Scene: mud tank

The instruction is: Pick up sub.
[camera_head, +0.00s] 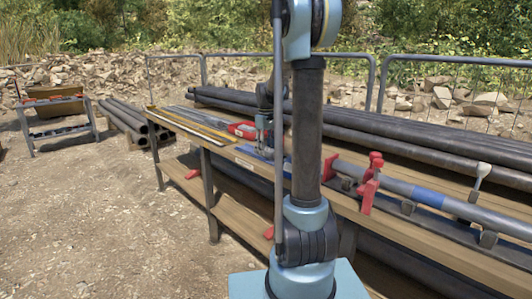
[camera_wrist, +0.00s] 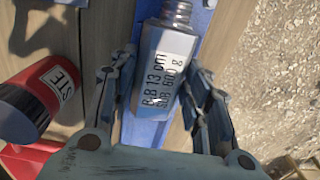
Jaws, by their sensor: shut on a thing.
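The sub (camera_wrist: 172,45) is a grey metal piece with a narrower threaded neck and a printed label reading "SUB". In the wrist view it lies over a blue strip (camera_wrist: 145,130) on the wooden bench. My gripper (camera_wrist: 160,78) has one finger on each side of the sub's body and is shut on it. In the head view my gripper (camera_head: 264,133) is small and low over the bench, partly behind my arm. The sub cannot be made out clearly there.
A red can with a black end (camera_wrist: 55,85) stands close left of my gripper. A lower shelf (camera_head: 190,178) and bare ground lie left.

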